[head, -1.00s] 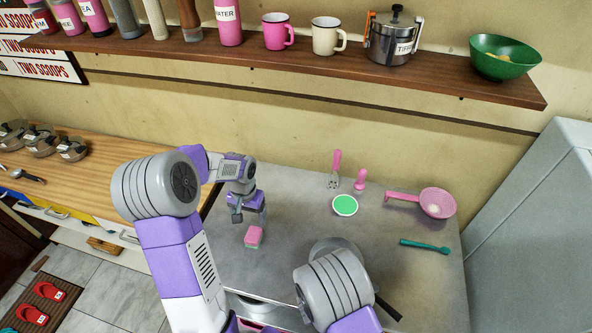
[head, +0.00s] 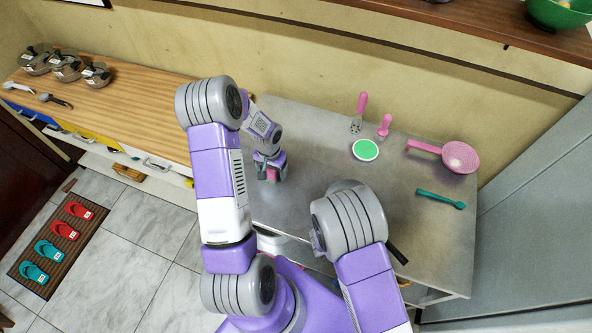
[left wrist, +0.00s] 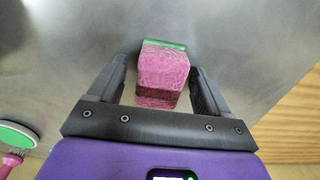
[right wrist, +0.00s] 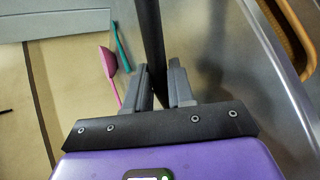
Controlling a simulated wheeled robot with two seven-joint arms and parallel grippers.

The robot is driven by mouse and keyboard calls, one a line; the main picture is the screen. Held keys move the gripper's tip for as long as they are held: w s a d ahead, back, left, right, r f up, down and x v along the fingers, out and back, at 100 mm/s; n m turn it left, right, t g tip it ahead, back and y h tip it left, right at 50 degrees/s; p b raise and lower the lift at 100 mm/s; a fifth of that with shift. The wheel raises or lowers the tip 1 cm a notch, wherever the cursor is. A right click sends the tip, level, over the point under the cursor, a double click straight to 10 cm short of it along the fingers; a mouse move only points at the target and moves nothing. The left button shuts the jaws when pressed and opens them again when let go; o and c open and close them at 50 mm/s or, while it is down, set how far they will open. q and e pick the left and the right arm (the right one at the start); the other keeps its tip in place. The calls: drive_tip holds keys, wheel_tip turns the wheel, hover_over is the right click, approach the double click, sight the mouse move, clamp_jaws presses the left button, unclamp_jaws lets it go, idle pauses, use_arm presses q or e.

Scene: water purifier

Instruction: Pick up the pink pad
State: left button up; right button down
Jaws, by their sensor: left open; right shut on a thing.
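The pink pad (head: 271,174) is a small pink block with a green layer, on the grey counter (head: 310,209). In the left wrist view the pad (left wrist: 164,72) lies between the two fingers of my left gripper (left wrist: 160,76), with gaps at its sides. That gripper is open and also shows in the head view (head: 268,170). My right gripper (right wrist: 160,82) is shut on a black handle (right wrist: 151,40). In the head view my right arm hides that gripper, and the black handle (head: 397,253) sticks out beside it.
A green-topped round item (head: 365,150), two pink-handled tools (head: 360,108), a pink strainer (head: 459,157) and a teal utensil (head: 440,198) lie on the right part of the counter. A wooden worktop (head: 130,88) adjoins at left. The counter between pad and round item looks clear.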

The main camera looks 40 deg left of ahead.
use_arm(q)
drive_tip(key=shift+f, duration=0.1)
drive_tip(key=shift+c, duration=0.3)
drive_tip(key=c, duration=1.1)
drive_tip(key=shift+o, duration=0.2)
wheel_tip(320, 180, up, 10)
drive_tip(key=shift+r, duration=0.1)
